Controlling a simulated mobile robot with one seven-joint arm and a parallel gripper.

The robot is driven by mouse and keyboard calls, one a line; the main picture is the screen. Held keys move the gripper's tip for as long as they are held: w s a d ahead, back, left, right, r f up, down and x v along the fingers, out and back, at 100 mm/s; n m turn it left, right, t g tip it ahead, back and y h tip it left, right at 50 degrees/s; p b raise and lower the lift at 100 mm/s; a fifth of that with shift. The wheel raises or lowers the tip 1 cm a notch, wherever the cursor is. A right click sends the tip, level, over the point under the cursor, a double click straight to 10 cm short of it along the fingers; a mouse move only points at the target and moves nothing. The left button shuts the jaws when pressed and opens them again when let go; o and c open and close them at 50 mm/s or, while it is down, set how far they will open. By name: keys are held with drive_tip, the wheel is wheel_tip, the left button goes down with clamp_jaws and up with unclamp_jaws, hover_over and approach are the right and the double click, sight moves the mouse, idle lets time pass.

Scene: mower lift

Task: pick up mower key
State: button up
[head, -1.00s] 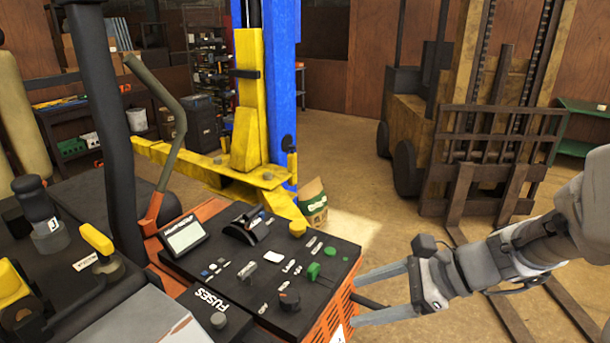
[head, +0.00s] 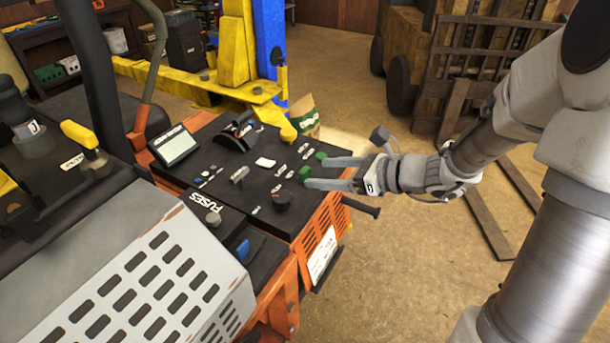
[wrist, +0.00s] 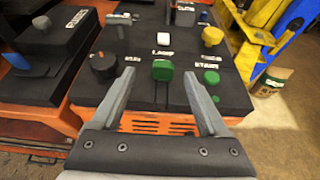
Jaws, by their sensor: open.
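No piece is plainly marked as the mower key. A green piece (head: 304,172) stands on the black control panel (head: 225,160); in the wrist view this green piece (wrist: 163,70) shows ahead, between the fingers. A second green knob (head: 320,155) is beside it, and in the wrist view this second knob (wrist: 211,77) is beyond the right finger. My gripper (head: 316,173) is open and empty at the panel's right edge, its fingers pointing in over the panel. In the wrist view the fingers (wrist: 157,74) are spread wide, and touching nothing that I can make out.
A black round knob (head: 282,200) and a yellow knob (head: 288,133) stand on the same panel. A grey slotted cover (head: 150,290) is at the lower left. A yellow and blue lift (head: 240,50) rises behind.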

sight(308, 171)
drive_tip(key=shift+w+x, duration=0.2)
drive_tip(key=shift+x, duration=2.75)
drive_tip(key=shift+d, duration=0.2)
clamp_jaws()
